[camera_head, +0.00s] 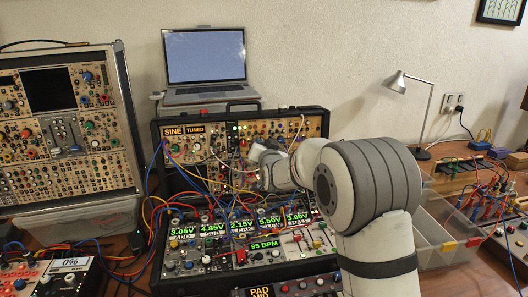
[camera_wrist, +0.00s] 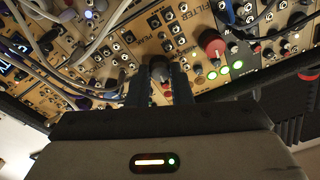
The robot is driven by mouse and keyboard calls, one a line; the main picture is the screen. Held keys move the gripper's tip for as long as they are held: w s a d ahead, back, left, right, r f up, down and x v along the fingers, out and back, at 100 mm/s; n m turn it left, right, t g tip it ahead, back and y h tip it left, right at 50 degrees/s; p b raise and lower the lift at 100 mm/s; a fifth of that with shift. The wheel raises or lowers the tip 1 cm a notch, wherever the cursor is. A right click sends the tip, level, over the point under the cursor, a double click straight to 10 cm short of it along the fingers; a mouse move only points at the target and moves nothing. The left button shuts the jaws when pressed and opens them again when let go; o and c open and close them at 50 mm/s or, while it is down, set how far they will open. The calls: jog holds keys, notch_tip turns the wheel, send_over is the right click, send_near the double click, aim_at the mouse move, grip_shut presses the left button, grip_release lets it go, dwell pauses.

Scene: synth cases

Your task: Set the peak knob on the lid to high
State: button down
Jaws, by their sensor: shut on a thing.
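The lid (camera_head: 305,126) of the open synth case stands upright behind its lower half, with tan panels full of knobs, jacks and cables. My gripper (camera_head: 262,158) is at the lid's panel, and my arm hides part of it. In the wrist view, my gripper (camera_wrist: 162,82) has its two dark fingers on either side of a small dark knob, the peak knob (camera_wrist: 161,69), and is shut on it. Lettering that seems to read PEAK and FILTER is printed close by. The fingers hide most of the knob, so I cannot tell where it points.
A red-capped knob (camera_wrist: 212,44) and lit green buttons (camera_wrist: 224,70) are right of the fingers. Patch cables (camera_wrist: 92,40) cross the panel at the left. A laptop (camera_head: 205,58) stands behind the lid. Clear plastic bins (camera_head: 440,232) and a desk lamp (camera_head: 398,82) are at the right.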

jog(key=shift+a+m+g+h+b, duration=0.15)
jog(key=shift+m+h+b, duration=0.25)
jog(key=shift+m+b, duration=3.1)
jog(key=shift+d+m+g+h+b, duration=0.15)
jog(key=shift+m+h+b, duration=0.25)
jog(key=shift+m+b, duration=3.05)
jog(key=m+p, duration=0.2)
jog(key=m, duration=0.1)
jog(key=shift+a+p, duration=0.1)
jog(key=shift+p, duration=0.2)
jog(key=c, duration=1.3)
grip_release()
jog(key=s+d, duration=0.1)
jog(key=s, duration=0.6)
jog(key=shift+s+d+r, duration=0.15)
jog(key=shift+s+r, duration=0.2)
jog(key=shift+r, duration=0.05)
